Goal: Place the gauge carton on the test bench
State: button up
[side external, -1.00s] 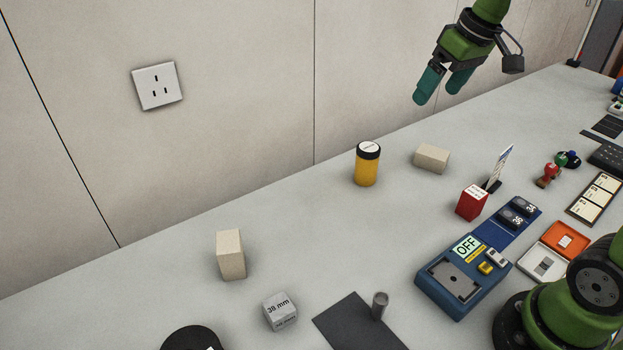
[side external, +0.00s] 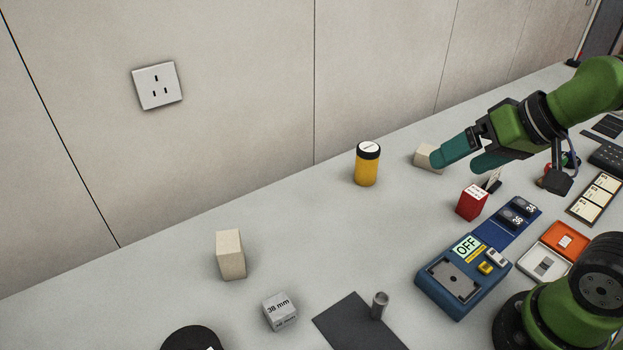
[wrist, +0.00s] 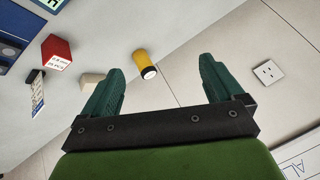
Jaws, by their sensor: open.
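A small red carton (side external: 472,203) with a printed white top stands on the grey worktop (side external: 330,235); it also shows in the wrist view (wrist: 56,52). A grey cube (side external: 280,311) marked 38 mm sits at the front. I cannot read on either box which is the gauge carton. A blue unit (side external: 455,300) with an OFF display lies right of centre; it may be the test bench. My gripper (side external: 458,160) is open and empty, above and behind the red carton, tilted with its fingers pointing left. Both fingers show in the wrist view (wrist: 162,66).
A yellow tin (side external: 366,168) with a black lid stands left of my gripper. A cream block (side external: 424,158) is partly hidden behind a finger; another (side external: 231,254) stands at left. A card stand (side external: 493,181) is beside the red carton. Free worktop lies left of the blue unit.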

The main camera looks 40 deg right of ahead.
jog(key=w+d+f+g, duration=0.1)
jog(key=f, duration=0.1)
jog(key=n+g+h, duration=0.3)
jog(key=n+g, duration=0.4)
jog(key=n, duration=0.2)
send_over(431, 151)
jog(key=f, duration=1.6)
jog(key=shift+w, duration=0.25)
jog(key=shift+s+d+f, duration=0.1)
jog(key=shift+s+f, duration=0.1)
jog(key=shift+f, duration=0.65)
jog(key=shift+s+a+f, duration=0.1)
jog(key=shift+s+f, duration=0.05)
jog(key=shift+f, duration=0.7)
jog(key=shift+s+d+f, duration=0.1)
jog(key=shift+s+f, duration=0.1)
jog(key=shift+f, duration=0.65)
jog(key=shift+f, duration=0.25)
